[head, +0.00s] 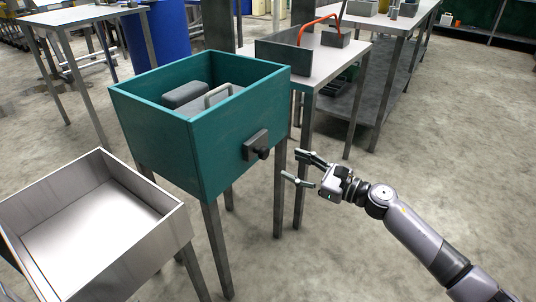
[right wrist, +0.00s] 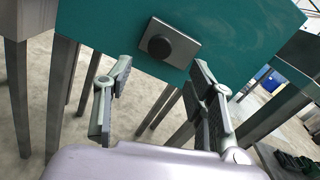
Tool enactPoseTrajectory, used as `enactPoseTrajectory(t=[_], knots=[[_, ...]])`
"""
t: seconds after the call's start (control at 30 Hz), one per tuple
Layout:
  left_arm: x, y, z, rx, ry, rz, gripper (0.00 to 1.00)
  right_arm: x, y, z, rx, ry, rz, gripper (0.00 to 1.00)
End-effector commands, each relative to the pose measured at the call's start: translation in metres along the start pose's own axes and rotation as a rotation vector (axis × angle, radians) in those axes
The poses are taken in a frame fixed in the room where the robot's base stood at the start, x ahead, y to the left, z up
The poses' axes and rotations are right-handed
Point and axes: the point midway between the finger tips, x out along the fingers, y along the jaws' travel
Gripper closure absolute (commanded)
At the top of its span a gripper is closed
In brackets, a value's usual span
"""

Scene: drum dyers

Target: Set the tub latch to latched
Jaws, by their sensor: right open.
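The teal tub (head: 165,145) stands on grey legs at centre. Its latch is a grey plate with a round dark knob (head: 262,153) on the tub's right-hand face. In the right wrist view the knob (right wrist: 159,47) and its plate show at the top, in front of the teal wall. My right gripper (head: 291,166) is open and empty, to the right of the knob and slightly lower, apart from it. In the right wrist view its two fingers (right wrist: 157,85) are spread, with the knob beyond and above the gap. My left gripper is not in view.
Inside the tub are a dark grey block (head: 184,94) and a pale handle (head: 217,93). An open metal tray (head: 176,220) stands at the left front. A bench (head: 330,70) with a grey box and orange handle stands behind. The floor on the right is clear.

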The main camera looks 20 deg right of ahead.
Motion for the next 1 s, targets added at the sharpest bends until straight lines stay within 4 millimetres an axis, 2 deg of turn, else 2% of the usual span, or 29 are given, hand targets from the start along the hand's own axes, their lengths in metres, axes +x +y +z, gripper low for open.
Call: enactPoseTrajectory(t=[0.1,0.3,0.5,0.9,1.0], knots=[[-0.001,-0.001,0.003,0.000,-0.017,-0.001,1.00,0.025,-0.001,0.002,0.000,-0.004,-0.001,0.49],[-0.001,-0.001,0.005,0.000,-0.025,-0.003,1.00,0.062,0.000,0.002,0.000,-0.003,0.000,0.49],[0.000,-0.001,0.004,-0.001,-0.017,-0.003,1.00,0.086,0.000,0.001,0.000,-0.001,-0.001,0.49],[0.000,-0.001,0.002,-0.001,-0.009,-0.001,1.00,0.093,0.000,0.000,0.001,0.000,0.000,0.49],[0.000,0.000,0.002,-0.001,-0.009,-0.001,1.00,0.093,0.000,0.000,0.000,0.000,0.000,0.56]])
